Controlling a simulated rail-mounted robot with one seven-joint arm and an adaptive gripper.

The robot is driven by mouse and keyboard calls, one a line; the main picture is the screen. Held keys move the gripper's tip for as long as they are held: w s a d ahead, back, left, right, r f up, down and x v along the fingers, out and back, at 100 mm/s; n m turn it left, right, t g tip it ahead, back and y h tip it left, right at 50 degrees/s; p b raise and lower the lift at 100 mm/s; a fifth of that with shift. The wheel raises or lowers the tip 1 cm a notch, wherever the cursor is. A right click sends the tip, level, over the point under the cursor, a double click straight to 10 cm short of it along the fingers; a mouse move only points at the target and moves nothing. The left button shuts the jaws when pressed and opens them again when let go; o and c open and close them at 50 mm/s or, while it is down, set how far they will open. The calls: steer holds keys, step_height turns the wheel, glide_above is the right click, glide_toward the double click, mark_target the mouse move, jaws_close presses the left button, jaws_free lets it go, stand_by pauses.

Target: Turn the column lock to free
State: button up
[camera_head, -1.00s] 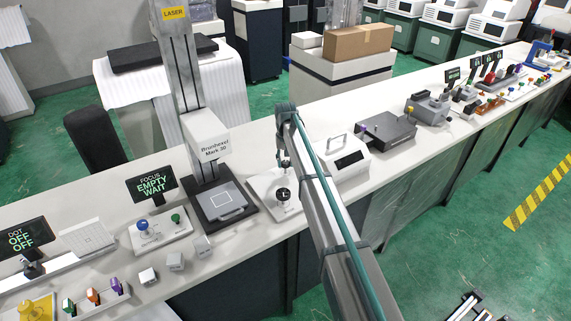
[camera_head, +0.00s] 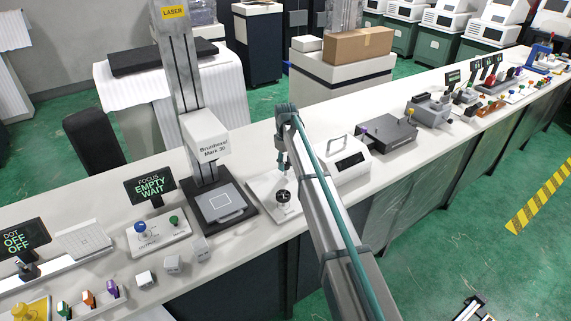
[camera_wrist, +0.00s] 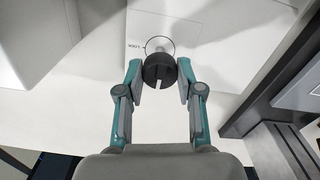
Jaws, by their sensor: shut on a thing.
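The column lock is a round black knob (camera_wrist: 153,66) with a white pointer line toward the bottom of the wrist view. It sits on a white plate (camera_wrist: 205,60) with a printed ring and small lettering beside it, which seems to read LOCK. My gripper (camera_wrist: 160,74) has one finger on each side of the knob and is shut on it. In the head view the black knob (camera_head: 283,196) stands on its white plate (camera_head: 262,186), right of the laser marker's base. My arm partly hides the plate and the fingers there.
The laser marker (camera_head: 207,140) with its tall column stands just left of the plate. A white device with a handle (camera_head: 347,162) is close on the right. A FOCUS display (camera_head: 151,186) reads EMPTY WAIT. Small light cubes (camera_head: 172,264) lie near the front edge.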

mark_target(286, 164)
stand_by(0.4)
steer(key=o, duration=1.1)
steer(key=shift+o, duration=0.2)
step_height(286, 164, up, 12)
